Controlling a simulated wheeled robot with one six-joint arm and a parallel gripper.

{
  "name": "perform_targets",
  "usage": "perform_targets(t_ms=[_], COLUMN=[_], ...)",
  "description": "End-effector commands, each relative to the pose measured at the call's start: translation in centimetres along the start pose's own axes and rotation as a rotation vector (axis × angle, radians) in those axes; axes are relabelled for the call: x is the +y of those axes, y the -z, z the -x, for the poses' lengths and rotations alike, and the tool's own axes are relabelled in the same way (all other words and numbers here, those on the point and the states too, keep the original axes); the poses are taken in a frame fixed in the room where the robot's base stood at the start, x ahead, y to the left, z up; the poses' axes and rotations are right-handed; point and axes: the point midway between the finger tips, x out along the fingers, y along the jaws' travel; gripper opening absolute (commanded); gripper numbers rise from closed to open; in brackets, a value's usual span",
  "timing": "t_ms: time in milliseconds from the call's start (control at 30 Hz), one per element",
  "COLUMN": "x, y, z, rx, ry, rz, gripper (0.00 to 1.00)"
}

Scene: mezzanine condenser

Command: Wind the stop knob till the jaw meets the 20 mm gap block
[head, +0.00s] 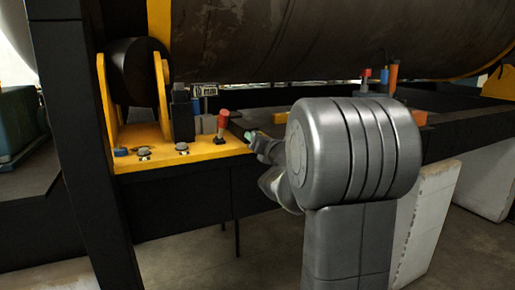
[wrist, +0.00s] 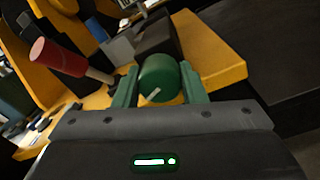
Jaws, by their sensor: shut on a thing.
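The stop knob (wrist: 160,78) is a green cylinder with a white index mark on its face. My gripper (wrist: 159,72) is shut on it, with one green finger on each side. In the head view my gripper (head: 257,138) is at the right end of the yellow bracket, and my arm partly hides it. A blue-grey block (head: 208,123), perhaps the gap block, stands beside a dark upright block (head: 182,117); a similar grey-blue piece shows in the wrist view (wrist: 119,48). I cannot tell which part is the jaw or whether it touches the block.
A red-handled lever (head: 221,123) stands close left of my gripper, also in the wrist view (wrist: 60,58). A small sign (head: 204,90) ends in "mm". The yellow bracket (head: 165,158) carries bolts. A large dark cylinder (head: 330,35) lies above; red and orange fittings (head: 389,78) stand farther right.

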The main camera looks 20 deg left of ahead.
Motion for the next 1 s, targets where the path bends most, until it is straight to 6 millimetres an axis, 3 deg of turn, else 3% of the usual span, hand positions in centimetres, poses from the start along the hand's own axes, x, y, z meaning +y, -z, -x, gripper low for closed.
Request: perform_targets(t_ms=[467,500,567,1000], x=[-0.01,-0.01,-0.01,-0.01], y=[-0.01,-0.01,-0.01,0.0], z=[0.01,0.01,0.01,0.0], rx=[-0.001,-0.001,-0.001,0.0], ry=[0.001,0.001,0.001,0.001], rz=[-0.055,-0.055,-0.055,-0.048], gripper=[0.15,0.45,0.57,0.59])
